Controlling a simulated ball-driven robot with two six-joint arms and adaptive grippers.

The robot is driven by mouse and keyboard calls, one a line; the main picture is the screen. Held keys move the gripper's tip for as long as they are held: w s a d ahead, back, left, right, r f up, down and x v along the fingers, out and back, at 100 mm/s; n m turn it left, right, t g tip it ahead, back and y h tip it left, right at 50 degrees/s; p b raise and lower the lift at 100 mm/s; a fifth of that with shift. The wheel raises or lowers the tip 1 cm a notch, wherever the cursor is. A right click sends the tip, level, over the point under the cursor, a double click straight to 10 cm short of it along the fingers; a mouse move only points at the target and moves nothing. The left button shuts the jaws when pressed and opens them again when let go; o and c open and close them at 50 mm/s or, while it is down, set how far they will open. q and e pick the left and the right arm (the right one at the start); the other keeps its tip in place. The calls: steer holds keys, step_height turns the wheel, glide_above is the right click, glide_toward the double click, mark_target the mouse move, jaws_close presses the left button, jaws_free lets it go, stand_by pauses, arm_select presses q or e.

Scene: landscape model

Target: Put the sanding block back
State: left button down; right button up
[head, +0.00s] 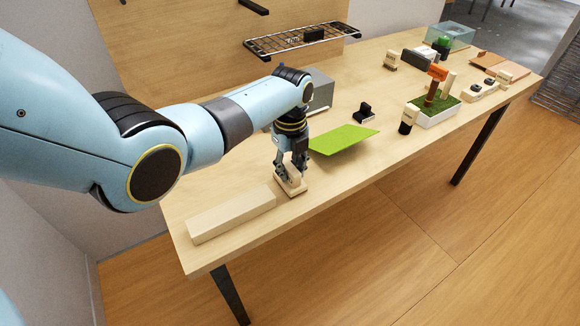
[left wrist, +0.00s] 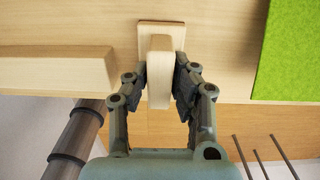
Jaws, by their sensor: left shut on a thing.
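The sanding block (head: 291,188) is a pale wooden block with a raised grip, near the table's front edge. In the left wrist view its grip (left wrist: 160,72) stands between my fingers, and its flat base (left wrist: 160,28) shows beyond them. My left gripper (head: 292,170) points down and is shut on the grip. The block is at or just above the table top; I cannot tell whether it touches. My right gripper is out of view.
A long pale wooden bar (head: 230,216) lies left of the block. A bright green sheet (head: 343,139) lies to the right, with a grey box (head: 320,92) behind. A small black item (head: 364,113), a dark bottle (head: 406,121) and a grassy planter (head: 438,117) stand farther right.

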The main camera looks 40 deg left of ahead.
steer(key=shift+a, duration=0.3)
arm_select(q)
steer(key=shift+f, duration=0.25)
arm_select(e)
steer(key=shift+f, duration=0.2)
arm_select(q)
steer(key=c, duration=1)
jaws_free()
steer(key=shift+c, duration=0.2)
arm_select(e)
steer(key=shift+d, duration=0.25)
arm_select(q)
steer(key=shift+r, duration=0.1)
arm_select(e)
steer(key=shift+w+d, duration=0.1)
arm_select(q)
step_height(320, 180, up, 12)
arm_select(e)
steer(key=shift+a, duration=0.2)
